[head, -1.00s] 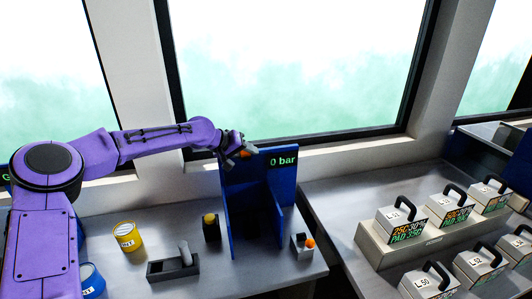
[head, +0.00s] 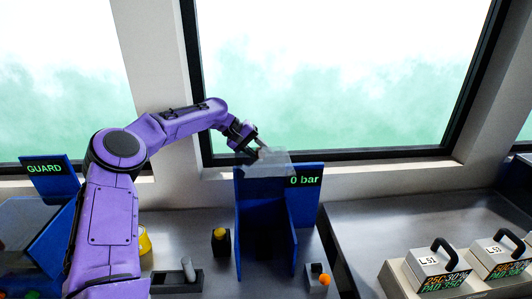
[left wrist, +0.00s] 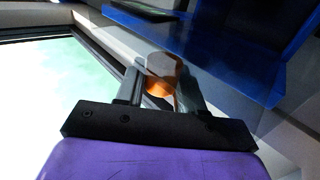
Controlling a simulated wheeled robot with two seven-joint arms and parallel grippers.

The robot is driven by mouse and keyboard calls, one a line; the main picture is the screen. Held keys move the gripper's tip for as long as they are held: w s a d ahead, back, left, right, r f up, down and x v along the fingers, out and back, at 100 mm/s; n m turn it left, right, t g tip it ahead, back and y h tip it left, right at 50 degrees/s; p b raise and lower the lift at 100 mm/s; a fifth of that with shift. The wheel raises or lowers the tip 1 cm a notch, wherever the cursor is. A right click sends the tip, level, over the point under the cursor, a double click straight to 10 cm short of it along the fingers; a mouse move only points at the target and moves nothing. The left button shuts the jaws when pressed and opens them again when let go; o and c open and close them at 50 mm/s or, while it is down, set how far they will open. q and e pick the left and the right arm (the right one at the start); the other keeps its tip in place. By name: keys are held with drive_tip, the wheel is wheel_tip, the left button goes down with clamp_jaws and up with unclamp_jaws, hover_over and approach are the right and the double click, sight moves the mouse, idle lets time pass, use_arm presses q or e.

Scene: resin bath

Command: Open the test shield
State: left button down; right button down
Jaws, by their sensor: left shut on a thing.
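The test shield (head: 278,166) is a clear, pale panel tilted out over the top of the blue test stand (head: 250,215), which has a "0 bar" display. My left gripper (head: 258,150) is at the shield's upper edge, above the stand. In the left wrist view it is shut on an orange handle (left wrist: 162,72), seen between its fingers. The shield's clear panel is hard to make out in the wrist view. My right gripper is not in view.
A yellow-topped dark block (head: 220,240) and a grey lever in a dark tray (head: 178,279) stand left of the test stand. An orange-knobbed box (head: 318,281) is at its right. A window is behind.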

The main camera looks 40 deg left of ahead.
use_arm(q)
drive_tip(key=shift+w+a+r, duration=0.1)
drive_tip(key=shift+w+a, duration=0.05)
drive_tip(key=shift+w, duration=0.05)
idle(0.4)
drive_tip(key=c, duration=0.8)
unclamp_jaws()
drive_tip(key=shift+s, duration=0.15)
drive_tip(key=shift+a+r, duration=0.1)
drive_tip(key=shift+r, duration=0.05)
drive_tip(key=b+v, duration=0.1)
drive_tip(key=v, duration=0.9)
drive_tip(key=shift+b, duration=0.3)
